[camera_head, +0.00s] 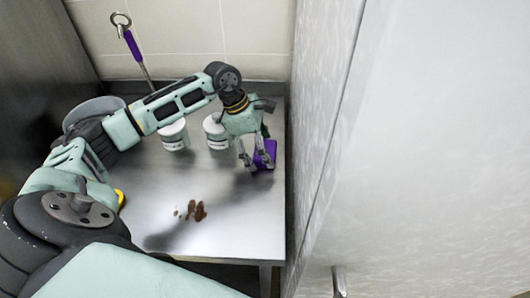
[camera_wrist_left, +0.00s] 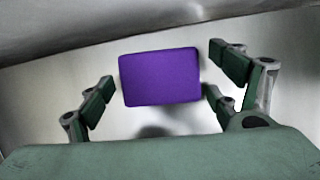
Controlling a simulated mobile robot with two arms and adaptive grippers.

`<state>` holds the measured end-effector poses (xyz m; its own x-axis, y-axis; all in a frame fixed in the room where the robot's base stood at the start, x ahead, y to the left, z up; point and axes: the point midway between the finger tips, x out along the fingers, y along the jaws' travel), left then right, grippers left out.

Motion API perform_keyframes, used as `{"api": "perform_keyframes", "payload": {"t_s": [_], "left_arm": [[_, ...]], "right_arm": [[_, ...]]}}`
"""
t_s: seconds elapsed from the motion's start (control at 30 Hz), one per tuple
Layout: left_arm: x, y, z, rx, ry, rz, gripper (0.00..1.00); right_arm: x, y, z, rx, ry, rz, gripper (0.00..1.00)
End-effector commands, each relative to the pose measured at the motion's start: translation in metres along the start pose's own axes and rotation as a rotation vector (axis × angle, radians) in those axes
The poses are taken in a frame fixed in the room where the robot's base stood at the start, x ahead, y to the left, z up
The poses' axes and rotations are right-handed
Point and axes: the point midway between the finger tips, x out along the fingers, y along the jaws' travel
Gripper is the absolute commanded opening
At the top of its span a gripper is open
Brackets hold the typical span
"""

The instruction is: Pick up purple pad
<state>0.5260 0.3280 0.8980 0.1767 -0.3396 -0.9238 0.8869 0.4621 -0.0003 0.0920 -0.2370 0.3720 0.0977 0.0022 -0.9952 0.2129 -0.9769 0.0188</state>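The purple pad (camera_head: 266,153) is at the right side of the metal table, close to the wall panel. My left gripper (camera_head: 256,163) is over it, with fingers reaching down beside it and partly covering it. In the left wrist view, the purple pad (camera_wrist_left: 160,77) lies between the spread fingers of the left gripper (camera_wrist_left: 160,82). A gap shows on each side, so the gripper is open and not closed on the pad. Whether the pad rests flat on the table is hard to tell. My right gripper is not in view.
Two white canisters (camera_head: 174,135) (camera_head: 216,132) stand left of the gripper. Brown spots (camera_head: 196,211) lie on the metal table (camera_head: 240,225). A purple-handled utensil (camera_head: 132,45) leans at the back, near a grey pot (camera_head: 92,108). A pale panel (camera_head: 430,150) closes the right side.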

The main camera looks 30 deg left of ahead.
Motion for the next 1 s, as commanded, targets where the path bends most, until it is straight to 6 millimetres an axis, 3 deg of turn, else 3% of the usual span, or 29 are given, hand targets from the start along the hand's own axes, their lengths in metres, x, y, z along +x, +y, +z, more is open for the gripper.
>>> {"api": "perform_keyframes", "payload": {"t_s": [0.3, 0.57, 0.67, 1.0], "left_arm": [[-0.001, 0.0, 0.0, 0.0, 0.0, 0.0, 0.52], [-0.003, 0.001, 0.001, 0.001, 0.0, 0.002, 0.52], [-0.013, 0.002, 0.005, 0.003, -0.002, 0.006, 0.52], [-0.074, 0.001, 0.03, 0.002, -0.002, 0.005, 0.52]], "right_arm": [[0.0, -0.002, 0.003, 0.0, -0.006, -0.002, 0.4], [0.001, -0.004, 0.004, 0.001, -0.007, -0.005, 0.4], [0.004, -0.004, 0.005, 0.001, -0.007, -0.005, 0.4], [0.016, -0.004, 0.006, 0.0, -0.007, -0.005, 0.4]]}}
